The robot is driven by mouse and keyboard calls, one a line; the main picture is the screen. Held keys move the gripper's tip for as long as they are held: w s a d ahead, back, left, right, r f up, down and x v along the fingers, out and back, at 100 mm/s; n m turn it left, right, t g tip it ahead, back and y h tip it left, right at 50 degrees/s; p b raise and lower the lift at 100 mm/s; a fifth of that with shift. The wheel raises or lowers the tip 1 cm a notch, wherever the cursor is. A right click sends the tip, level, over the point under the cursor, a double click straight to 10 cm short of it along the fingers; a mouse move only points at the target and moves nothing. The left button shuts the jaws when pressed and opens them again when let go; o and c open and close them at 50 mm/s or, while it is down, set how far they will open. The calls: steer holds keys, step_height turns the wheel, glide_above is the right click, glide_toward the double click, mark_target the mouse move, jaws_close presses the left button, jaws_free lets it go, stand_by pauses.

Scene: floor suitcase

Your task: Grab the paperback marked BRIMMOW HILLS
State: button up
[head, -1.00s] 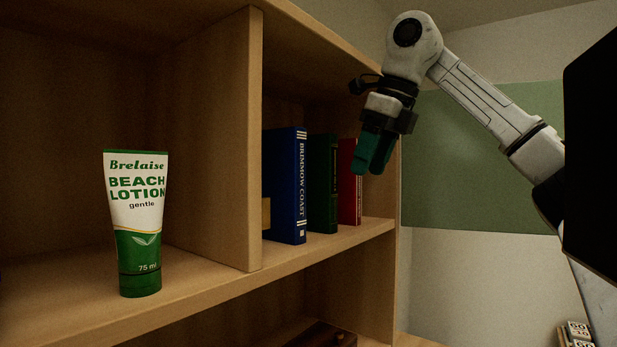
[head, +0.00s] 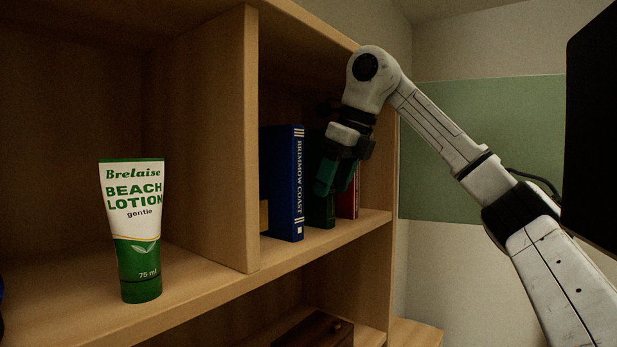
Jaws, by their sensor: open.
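No spine marked BRIMMOW HILLS can be read in the head view. Three upright books stand in the right compartment of the shelf: a blue book (head: 283,185) marked BRIMMOW COAST, a dark green book (head: 321,211) and a red book (head: 347,205). The titles of the green and red books cannot be read. My gripper (head: 336,178) is open, with green fingers pointing down in front of the green and red books. It covers much of both spines. Whether the fingers touch a book cannot be told.
A wooden divider (head: 208,150) separates the books from a white and green lotion tube (head: 131,228) on the left. A dark wooden box (head: 315,330) lies on the lower shelf. A tan object (head: 263,217) shows left of the blue book.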

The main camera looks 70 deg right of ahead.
steer(key=shift+c, duration=0.3)
jaws_close()
steer(key=shift+r+b, duration=0.2)
steer(key=shift+b, duration=0.2)
